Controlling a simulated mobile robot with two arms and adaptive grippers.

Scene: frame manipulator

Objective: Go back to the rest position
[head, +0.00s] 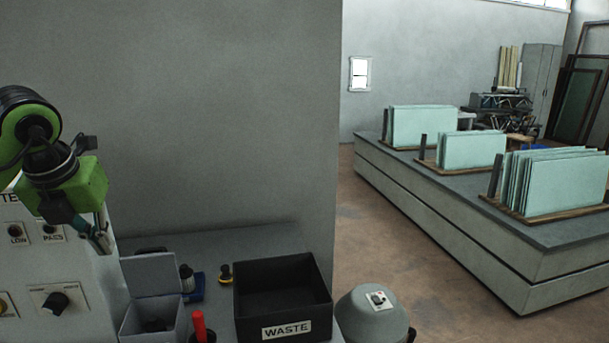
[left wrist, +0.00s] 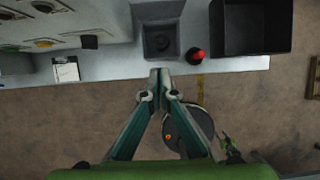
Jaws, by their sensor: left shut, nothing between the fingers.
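My left gripper (head: 104,238) hangs from the green and black left arm at the left of the head view, in front of a white control panel (head: 78,290). In the left wrist view the left gripper (left wrist: 160,72) has its two fingertips together, shut with nothing between them. Its tips show over the front edge of the worktop, near a small grey box (left wrist: 160,38). My right gripper does not show clearly in either view.
A black WASTE bin (head: 285,297), an open grey box (head: 152,290) and a red-topped item (head: 199,327) stand on the worktop. A rounded grey machine (head: 372,315) stands right of the bin. Glass racks sit on a long bench (head: 480,230) across open floor.

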